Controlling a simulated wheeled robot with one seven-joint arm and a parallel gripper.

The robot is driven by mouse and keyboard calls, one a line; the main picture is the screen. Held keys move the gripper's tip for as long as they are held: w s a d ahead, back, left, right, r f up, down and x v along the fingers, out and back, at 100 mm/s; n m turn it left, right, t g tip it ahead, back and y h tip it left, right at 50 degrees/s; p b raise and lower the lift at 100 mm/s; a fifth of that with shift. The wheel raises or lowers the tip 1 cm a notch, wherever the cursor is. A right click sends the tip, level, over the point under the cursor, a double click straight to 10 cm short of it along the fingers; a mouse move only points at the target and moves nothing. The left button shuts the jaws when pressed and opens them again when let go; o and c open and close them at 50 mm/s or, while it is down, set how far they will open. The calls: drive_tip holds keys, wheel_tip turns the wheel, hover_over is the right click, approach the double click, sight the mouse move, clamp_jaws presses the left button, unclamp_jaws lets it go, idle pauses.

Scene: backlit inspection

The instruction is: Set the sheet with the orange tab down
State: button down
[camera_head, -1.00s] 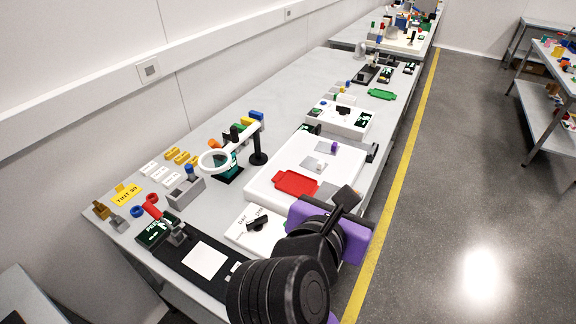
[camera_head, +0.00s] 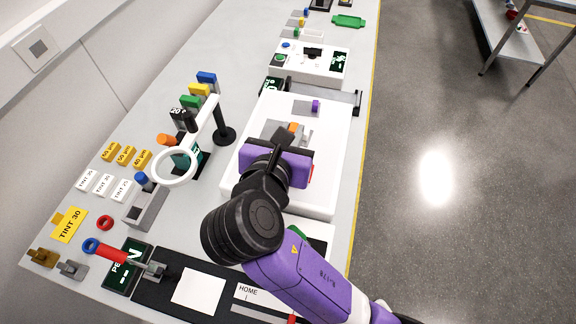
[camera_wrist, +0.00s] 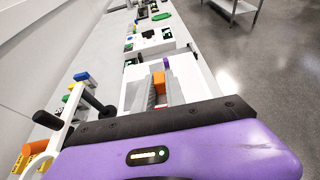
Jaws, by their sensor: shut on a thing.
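My gripper (camera_head: 288,137) is over the white light panel (camera_head: 338,170), shut on the piece with the orange tab. The orange tab (camera_head: 293,127) shows just beyond the purple gripper body in the head view. In the wrist view the orange tab (camera_wrist: 159,82) stands between the grey fingers. The sheet below the tab is mostly hidden by my gripper, so I cannot tell whether it touches the panel. A grey sheet with a purple tab (camera_head: 316,106) lies farther along the panel; its tab also shows in the wrist view (camera_wrist: 167,63).
A white ring magnifier (camera_head: 176,181) on a dark stand is to the left. Another white device (camera_head: 310,66) stands beyond the panel. Yellow and white labelled blocks lie at left.

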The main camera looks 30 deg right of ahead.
wheel_tip(320, 180, down, 13)
drive_tip(key=shift+r+b, duration=0.1)
drive_tip(key=shift+b, duration=0.4)
drive_tip(key=c, duration=1.4)
unclamp_jaws()
drive_tip(key=v, duration=1.2)
drive_tip(key=shift+s, duration=0.1)
